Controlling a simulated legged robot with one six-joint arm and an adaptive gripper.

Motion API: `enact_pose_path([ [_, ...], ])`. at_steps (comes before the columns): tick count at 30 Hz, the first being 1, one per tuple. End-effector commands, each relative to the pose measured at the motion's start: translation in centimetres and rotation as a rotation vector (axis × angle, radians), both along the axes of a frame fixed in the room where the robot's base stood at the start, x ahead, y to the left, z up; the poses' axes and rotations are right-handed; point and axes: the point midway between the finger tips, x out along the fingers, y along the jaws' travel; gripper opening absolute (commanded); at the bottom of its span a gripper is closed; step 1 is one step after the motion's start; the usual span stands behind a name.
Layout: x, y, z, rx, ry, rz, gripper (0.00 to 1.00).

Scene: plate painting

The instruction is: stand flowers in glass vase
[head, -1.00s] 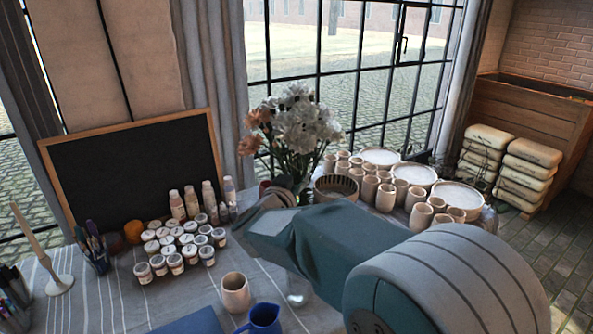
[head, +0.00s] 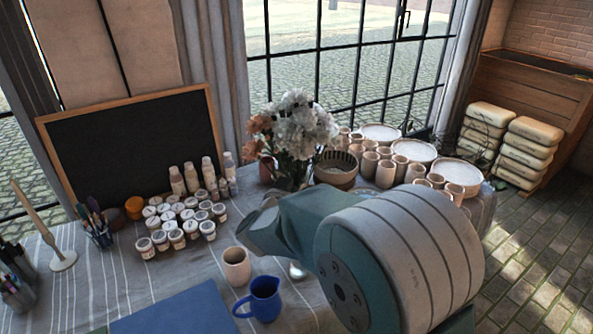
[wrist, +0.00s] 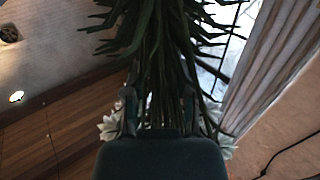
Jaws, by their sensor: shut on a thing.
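The bouquet of white and peach flowers (head: 297,128) stands upright in the head view, above the far part of the table, its lower part hidden behind my arm. In the wrist view, its long green leaves and stems (wrist: 158,45) run up between the fingers, with white blossoms low on either side. My gripper (wrist: 160,108) is shut on the bouquet; in the head view my arm hides it. I cannot make out the glass vase with certainty in either view.
A woven bowl (head: 336,168), several clay cups and round plates crowd the back right. Paint jars (head: 182,228) and a blackboard (head: 135,145) stand at left. A clay cup (head: 236,267), a blue jug (head: 262,298) and a blue board (head: 180,310) are in front.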

Motion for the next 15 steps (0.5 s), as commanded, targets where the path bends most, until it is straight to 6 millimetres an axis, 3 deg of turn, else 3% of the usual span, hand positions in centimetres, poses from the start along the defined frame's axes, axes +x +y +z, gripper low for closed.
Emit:
enact_pose_path([
  [15, 0.0, 0.0, -3.6, 0.0, 0.001, 0.0, 0.0],
])
